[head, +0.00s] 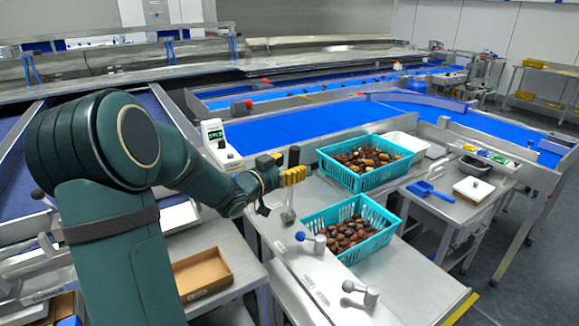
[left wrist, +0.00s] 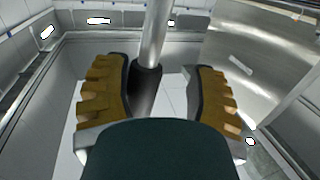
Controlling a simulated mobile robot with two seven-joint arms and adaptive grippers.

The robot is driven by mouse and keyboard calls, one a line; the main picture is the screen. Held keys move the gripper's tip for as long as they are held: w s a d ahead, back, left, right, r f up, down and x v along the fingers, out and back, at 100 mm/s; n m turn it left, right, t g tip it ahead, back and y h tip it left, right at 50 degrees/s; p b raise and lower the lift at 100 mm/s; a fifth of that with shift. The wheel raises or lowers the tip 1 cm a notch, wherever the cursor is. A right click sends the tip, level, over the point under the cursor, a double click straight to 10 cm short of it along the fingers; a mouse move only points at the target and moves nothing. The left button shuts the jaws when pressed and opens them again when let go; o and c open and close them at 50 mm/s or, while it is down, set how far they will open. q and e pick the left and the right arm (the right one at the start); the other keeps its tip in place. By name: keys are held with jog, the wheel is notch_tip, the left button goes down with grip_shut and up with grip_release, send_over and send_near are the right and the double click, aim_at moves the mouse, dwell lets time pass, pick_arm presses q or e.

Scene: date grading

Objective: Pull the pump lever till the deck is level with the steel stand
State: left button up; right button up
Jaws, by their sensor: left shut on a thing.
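The pump lever (head: 288,215) is a steel rod with a black grip (head: 294,155), standing roughly upright at the left edge of the steel work surface (head: 275,240). My left gripper (head: 292,175), with yellow fingers, is shut on the lever at its black grip. In the left wrist view the grip (left wrist: 144,90) sits between the two yellow fingers, closer to the left one, and its lower end is hidden. Two teal crates of dates, a far one (head: 372,181) and a near one (head: 352,256), stand beside the lever. I cannot tell for certain which surface is the deck. My right gripper is out of view.
A blue-knobbed lever (head: 312,241) and a metal handle (head: 362,292) stand nearer me. A steel table (head: 440,212) at the right bears a blue scoop (head: 432,192) and a white tray (head: 473,189). An open cardboard box (head: 203,272) lies lower left. Blue conveyors run behind.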

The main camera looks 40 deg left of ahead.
pick_arm(q)
jog(key=shift+r, duration=0.1)
jog(key=s, duration=1.2)
jog(key=shift+r, duration=0.1)
